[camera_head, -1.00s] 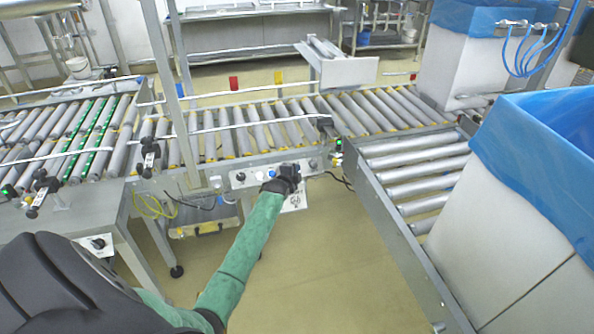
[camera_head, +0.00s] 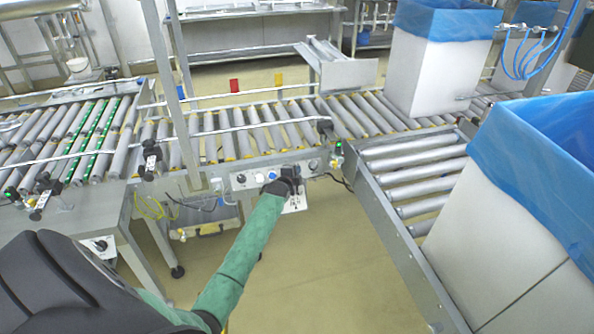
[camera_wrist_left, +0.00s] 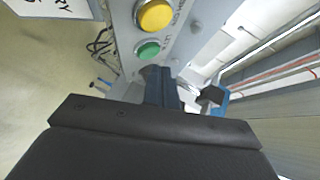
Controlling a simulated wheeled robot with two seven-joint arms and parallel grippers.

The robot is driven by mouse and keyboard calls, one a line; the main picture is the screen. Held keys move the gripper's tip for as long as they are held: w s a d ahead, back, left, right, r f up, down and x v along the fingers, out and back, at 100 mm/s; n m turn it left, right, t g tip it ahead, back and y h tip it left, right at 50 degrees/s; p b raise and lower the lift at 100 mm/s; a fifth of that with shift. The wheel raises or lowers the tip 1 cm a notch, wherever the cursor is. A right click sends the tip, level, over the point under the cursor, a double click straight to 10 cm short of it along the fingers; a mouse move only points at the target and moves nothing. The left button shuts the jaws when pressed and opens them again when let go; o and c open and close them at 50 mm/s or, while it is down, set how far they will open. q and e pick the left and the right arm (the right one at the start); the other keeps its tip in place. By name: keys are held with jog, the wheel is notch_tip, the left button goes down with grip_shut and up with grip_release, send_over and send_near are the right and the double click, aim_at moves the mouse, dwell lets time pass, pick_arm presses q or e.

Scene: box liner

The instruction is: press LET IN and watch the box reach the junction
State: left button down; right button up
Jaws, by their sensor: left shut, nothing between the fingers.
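A white box with a blue liner (camera_head: 432,72) stands upright on the roller line at the upper right, left of the hose stand. The junction, where the side rollers (camera_head: 415,172) meet the main line, lies left of and nearer than this box. My left gripper (camera_head: 290,176) is shut and empty at the control panel (camera_head: 247,180) on the line's front edge. In the left wrist view its fingers (camera_wrist_left: 160,82) are against or just before the panel, below a yellow button (camera_wrist_left: 154,15) and a green button (camera_wrist_left: 148,50). The fingers hide whatever is behind them. My right gripper is out of view.
A second lined white box (camera_head: 490,235) stands large at the right on the side branch. The main rollers (camera_head: 270,125) left of the first box are empty. A metal chute (camera_head: 338,68) stands behind the line. Blue hoses (camera_head: 530,55) hang at the upper right.

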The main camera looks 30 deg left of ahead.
pick_arm(q)
jog(key=r+p, duration=0.1)
jog(key=s+d+r+p, duration=0.1)
jog(key=p, duration=0.1)
jog(key=s+d+r+p, duration=0.1)
jog(key=p, duration=0.1)
jog(key=shift+s+d+r, duration=0.1)
jog(key=shift+d+r, duration=0.15)
jog(key=shift+r, duration=0.1)
dwell(0.5)
dwell(0.5)
